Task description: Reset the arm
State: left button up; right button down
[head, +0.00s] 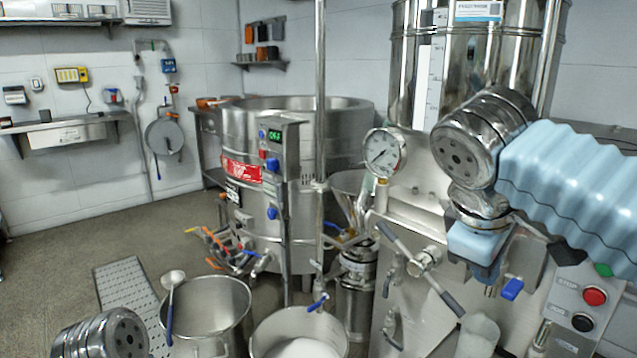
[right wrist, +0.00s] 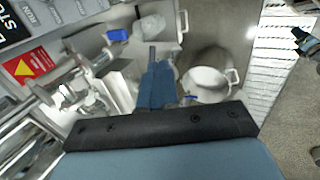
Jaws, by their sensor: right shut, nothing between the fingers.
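My right arm, in a pale blue ribbed sleeve, reaches in from the right in the head view, in front of the steel machine with the round gauge (head: 384,152). My right gripper (head: 484,272) hangs below its metal wrist joint, pointing down, partly hidden by the wrist. In the right wrist view the blue fingers of the right gripper (right wrist: 158,75) are together with nothing between them. Only a metal joint of my left arm shows at the bottom left of the head view; the left gripper is out of sight.
A control box with a red button (head: 594,297) stands close at the right. A long-handled lever (head: 420,262) and a blue valve handle (head: 512,289) are near the right gripper. Steel pots (head: 208,282) stand below, one holding a ladle (head: 172,278). Open floor lies left.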

jog(key=w+a+f+g+y, duration=0.1)
jog(key=w+a+f+y, duration=0.2)
jog(key=f, duration=0.8)
jog(key=w+a+f+g+y, duration=0.15)
jog(key=a+f, duration=0.35)
jog(key=f, duration=0.7)
jog(key=w+a+f+g+y, duration=0.1)
jog(key=w+a+f, duration=0.2)
jog(key=f, duration=0.8)
jog(key=s+f+m+y, duration=0.1)
jog(key=s+f+m, duration=0.4)
jog(key=f, duration=0.8)
jog(key=s+f+m+y, duration=0.1)
jog(key=s+f+m, duration=0.3)
jog(key=s+f, duration=0.7)
notch_tip(320, 180, down, 2)
jog(key=shift+a+f+m+y, duration=0.15)
jog(key=shift+a+m+y, duration=0.2)
jog(key=shift+m, duration=0.05)
jog(key=shift+t, duration=0.25)
